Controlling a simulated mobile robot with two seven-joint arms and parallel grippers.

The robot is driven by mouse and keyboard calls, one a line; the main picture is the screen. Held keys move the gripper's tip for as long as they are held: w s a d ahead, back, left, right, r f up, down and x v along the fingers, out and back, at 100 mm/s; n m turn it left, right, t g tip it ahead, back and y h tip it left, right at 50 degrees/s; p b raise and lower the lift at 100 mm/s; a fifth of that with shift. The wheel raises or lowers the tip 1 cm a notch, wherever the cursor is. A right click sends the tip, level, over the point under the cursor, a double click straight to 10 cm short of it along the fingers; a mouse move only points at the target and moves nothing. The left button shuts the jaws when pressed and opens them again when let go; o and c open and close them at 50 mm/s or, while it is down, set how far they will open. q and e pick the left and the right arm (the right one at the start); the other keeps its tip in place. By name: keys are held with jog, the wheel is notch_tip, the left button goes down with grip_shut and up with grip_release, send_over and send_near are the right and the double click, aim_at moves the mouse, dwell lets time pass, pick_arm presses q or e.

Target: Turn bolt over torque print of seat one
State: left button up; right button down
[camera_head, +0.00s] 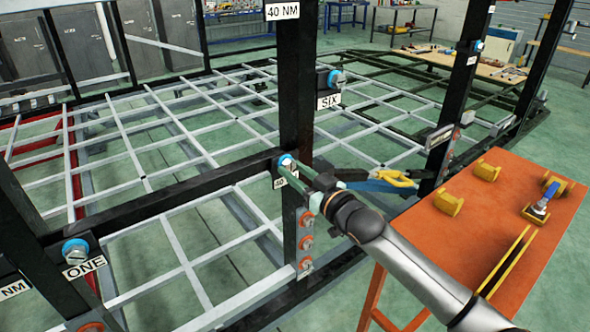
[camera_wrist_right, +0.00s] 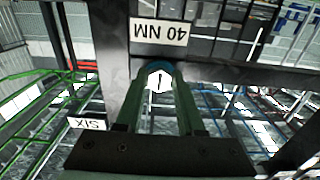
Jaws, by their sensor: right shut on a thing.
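My right gripper (camera_head: 300,175) reaches in from the lower right and is shut on a bolt (camera_head: 286,161) at the black post. The bolt has a pale marked head in a blue ring; it also shows between the fingers in the right wrist view (camera_wrist_right: 159,76). A 40 NM print (camera_head: 279,183) lies just below this bolt in the head view, partly hidden by the gripper. The ONE label (camera_head: 85,267) is at the lower left, under a blue-ringed bolt (camera_head: 75,249). Another print ending in NM (camera_head: 12,289) is cut off by the left edge. My left gripper is not in view.
The SIX label (camera_head: 328,102) sits under a blue-ringed bolt (camera_head: 335,79) on the same post. Orange-ringed fittings (camera_head: 306,242) run down the post. An orange table (camera_head: 480,228) with yellow blocks stands at right. A blue-and-yellow object (camera_head: 385,181) shows beside my right gripper.

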jog(key=n, duration=0.2)
jog(key=n+p, duration=0.1)
jog(key=n, duration=0.1)
jog(key=shift+w+r+n, duration=0.1)
jog(key=shift+r+n, duration=0.2)
jog(key=shift+r, duration=0.05)
jog(key=shift+w+d+r+n+p, duration=0.1)
jog(key=shift+n+p, duration=0.1)
jog(key=shift+n, duration=1.1)
jog(key=shift+d+n+p, duration=0.1)
jog(key=shift+n+p, duration=0.1)
jog(key=shift+n, duration=1.1)
jog(key=c, duration=0.9)
grip_release()
jog(key=o, duration=0.4)
jog(key=shift+w+a+f, duration=0.1)
jog(key=shift+a+f, duration=0.05)
jog(key=shift+f, duration=0.1)
jog(key=shift+f, duration=0.1)
